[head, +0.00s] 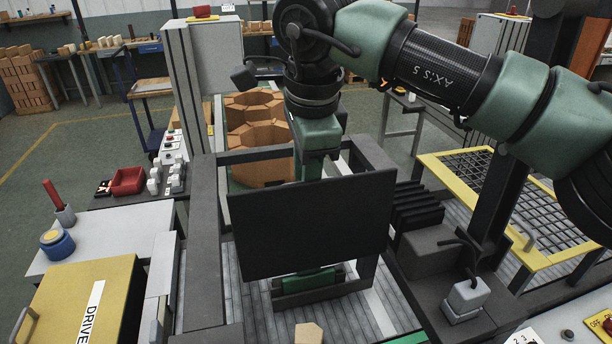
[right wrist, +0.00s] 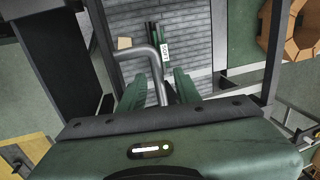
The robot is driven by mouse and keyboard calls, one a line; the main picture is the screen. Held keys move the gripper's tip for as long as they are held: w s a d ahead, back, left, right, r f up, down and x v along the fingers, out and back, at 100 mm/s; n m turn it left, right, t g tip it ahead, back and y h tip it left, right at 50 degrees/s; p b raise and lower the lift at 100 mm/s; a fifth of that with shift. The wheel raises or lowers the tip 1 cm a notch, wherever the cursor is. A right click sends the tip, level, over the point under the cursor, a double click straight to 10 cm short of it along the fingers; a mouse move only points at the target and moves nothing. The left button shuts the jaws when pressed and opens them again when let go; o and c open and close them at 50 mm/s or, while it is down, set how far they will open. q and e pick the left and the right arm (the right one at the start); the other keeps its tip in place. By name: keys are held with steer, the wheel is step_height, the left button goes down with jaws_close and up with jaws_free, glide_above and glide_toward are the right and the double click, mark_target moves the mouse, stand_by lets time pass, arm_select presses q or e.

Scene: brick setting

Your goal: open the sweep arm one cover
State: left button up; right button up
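A broad dark upright panel (head: 312,228) stands inside a dark frame in the head view. I cannot tell whether it is the sweep arm one cover. My right arm reaches down behind it, and green parts of my right gripper (head: 308,280) seem to show below its lower edge. In the right wrist view my right gripper (right wrist: 160,88) has its two green fingers apart. A bent grey bar (right wrist: 152,60), like a handle, runs between them with visible gaps, over slatted grey flooring. A dark strip with a small white label (right wrist: 165,52) lies beyond; its text is unreadable. My left gripper is not in view.
A yellow cover marked DRIVE (head: 85,300) is at the lower left. Wooden hexagonal forms (head: 260,135) stand behind the frame. A yellow-framed grid (head: 480,185) is at the right. A tan brick (head: 309,333) lies on the slatted bed.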

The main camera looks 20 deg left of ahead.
step_height(320, 180, up, 8)
steer(key=s+b, duration=0.1)
steer(key=shift+d+f, duration=0.15)
steer(key=shift+d, duration=0.3)
